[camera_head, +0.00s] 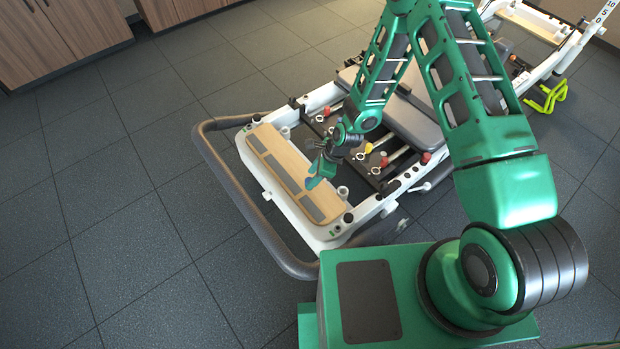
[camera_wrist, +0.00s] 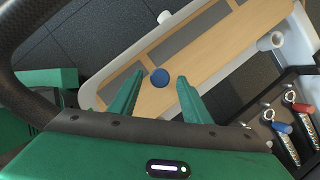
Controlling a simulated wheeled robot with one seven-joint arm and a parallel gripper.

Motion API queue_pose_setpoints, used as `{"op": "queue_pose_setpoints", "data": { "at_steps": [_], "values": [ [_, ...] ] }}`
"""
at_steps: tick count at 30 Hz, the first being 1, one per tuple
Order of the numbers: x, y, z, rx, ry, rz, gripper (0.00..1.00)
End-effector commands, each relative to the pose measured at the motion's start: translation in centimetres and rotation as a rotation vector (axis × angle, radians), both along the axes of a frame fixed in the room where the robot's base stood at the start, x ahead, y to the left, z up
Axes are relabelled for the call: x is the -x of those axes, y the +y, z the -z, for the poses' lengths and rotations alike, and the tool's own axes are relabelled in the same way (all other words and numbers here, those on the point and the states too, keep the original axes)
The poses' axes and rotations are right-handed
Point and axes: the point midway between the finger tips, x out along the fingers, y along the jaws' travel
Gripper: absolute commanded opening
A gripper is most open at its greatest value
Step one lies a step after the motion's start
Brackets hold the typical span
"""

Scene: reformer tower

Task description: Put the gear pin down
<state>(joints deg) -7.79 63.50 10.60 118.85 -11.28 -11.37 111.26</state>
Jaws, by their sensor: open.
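A small round blue knob, which looks like the gear pin (camera_wrist: 160,77), shows in the wrist view over the wooden board. It looks to be on the board, though I cannot tell its exact height. My gripper (camera_head: 314,181) is low over the board in the head view. In the wrist view its two green fingers are spread, one on each side of the blue knob, with a gap to each. In the head view the knob is hidden or too small to make out. The wooden board (camera_head: 272,146) with dark pads is at the reformer's near end.
The white reformer frame (camera_head: 249,159) surrounds the board, with a dark curved rail (camera_head: 218,168) outside it. Springs with red, yellow and blue handles lie beside the board; a red handle (camera_wrist: 302,107) shows in the wrist view. Open tiled floor lies left.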

Motion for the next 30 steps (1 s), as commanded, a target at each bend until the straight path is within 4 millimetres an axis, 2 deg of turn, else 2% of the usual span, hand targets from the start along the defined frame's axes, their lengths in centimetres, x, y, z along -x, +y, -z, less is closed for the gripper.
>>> {"op": "queue_pose_setpoints", "data": {
  "at_steps": [9,15,21,30],
  "values": [
    [0.3,-2.3,-5.6,0.001,-0.003,0.003,0.44],
    [0.5,-3.4,-8.2,0.000,-0.002,0.002,0.44],
    [0.7,-3.8,-9.4,0.000,-0.001,0.001,0.44],
    [0.7,-4.0,-9.6,0.002,-0.002,-0.002,0.44]
  ]
}}
